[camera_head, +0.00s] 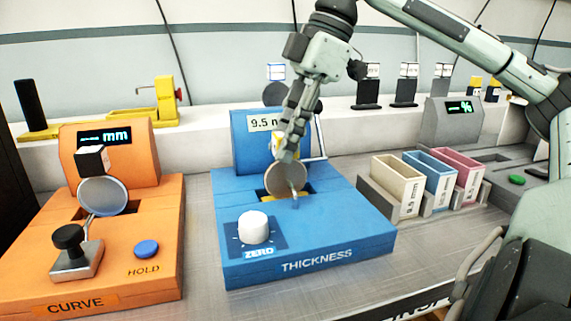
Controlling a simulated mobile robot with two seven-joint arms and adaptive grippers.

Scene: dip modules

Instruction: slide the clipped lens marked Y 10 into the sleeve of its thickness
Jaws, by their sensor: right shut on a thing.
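My right gripper (293,130) comes down over the blue THICKNESS gauge (330,235) and is shut on a clipped lens. The clip (279,146) is yellow and mostly hidden behind my fingers, so its marking cannot be read. The round grey lens (285,179) hangs upright at the gauge's slot; I cannot tell whether it touches. The gauge's panel (262,122) reads 9.5, the rest hidden. Three sleeves stand at the right: cream (397,181), blue (434,170) and pink (463,162), with small mm labels I cannot read surely. My left gripper is out of view.
The orange CURVE gauge (150,250) stands at left with another lens (103,196) on it, under a black-and-white clip. A grey % device (452,122) stands behind the sleeves. More clipped lenses on stands line the back shelf. Bare bench lies between gauge and sleeves.

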